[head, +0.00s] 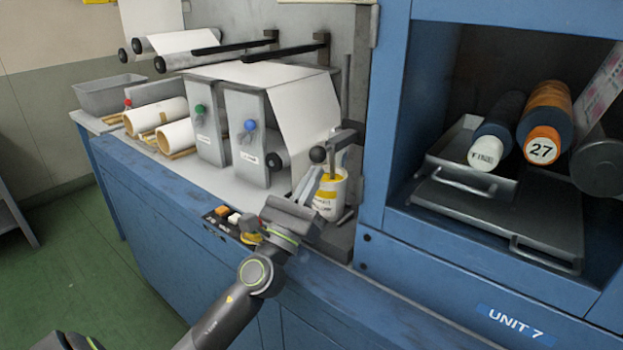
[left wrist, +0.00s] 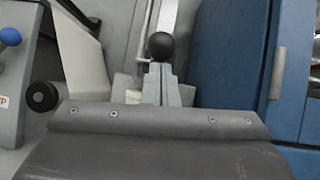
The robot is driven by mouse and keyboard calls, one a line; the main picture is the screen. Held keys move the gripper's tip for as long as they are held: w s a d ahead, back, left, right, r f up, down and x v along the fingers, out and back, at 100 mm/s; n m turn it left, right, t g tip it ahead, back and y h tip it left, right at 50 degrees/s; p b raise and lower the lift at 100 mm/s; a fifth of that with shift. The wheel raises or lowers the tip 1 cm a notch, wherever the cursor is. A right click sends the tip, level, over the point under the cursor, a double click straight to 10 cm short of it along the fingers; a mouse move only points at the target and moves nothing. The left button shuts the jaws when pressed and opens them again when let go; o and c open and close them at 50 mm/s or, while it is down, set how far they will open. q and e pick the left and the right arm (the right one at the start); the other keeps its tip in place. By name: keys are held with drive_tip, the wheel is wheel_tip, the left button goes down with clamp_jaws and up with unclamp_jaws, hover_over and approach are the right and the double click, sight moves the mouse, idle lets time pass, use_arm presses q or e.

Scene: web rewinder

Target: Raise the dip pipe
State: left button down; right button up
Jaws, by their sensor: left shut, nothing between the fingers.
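A black ball knob (head: 318,154) sits on the end of a dark lever arm (head: 342,139) at a vertical grey post (head: 346,85). Below it stands a white pot with a yellow label (head: 331,190); a thin pipe seems to reach down into it, but its lower end is hidden. My left gripper (head: 309,181) is shut and empty, in front of the pot and just below the knob. In the left wrist view the knob (left wrist: 160,46) appears right beyond my closed fingertips (left wrist: 160,70); I cannot tell whether they touch. My right gripper is not in view.
Grey housings with a green knob (head: 200,109) and a blue knob (head: 249,126) stand left of the pot. Small push buttons (head: 222,211) sit on the front ledge. The blue cabinet wall (head: 388,130) rises close on the right. A white web (head: 303,112) hangs behind.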

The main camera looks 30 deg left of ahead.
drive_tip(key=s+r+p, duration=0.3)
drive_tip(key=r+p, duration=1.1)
drive_tip(key=p, duration=0.3)
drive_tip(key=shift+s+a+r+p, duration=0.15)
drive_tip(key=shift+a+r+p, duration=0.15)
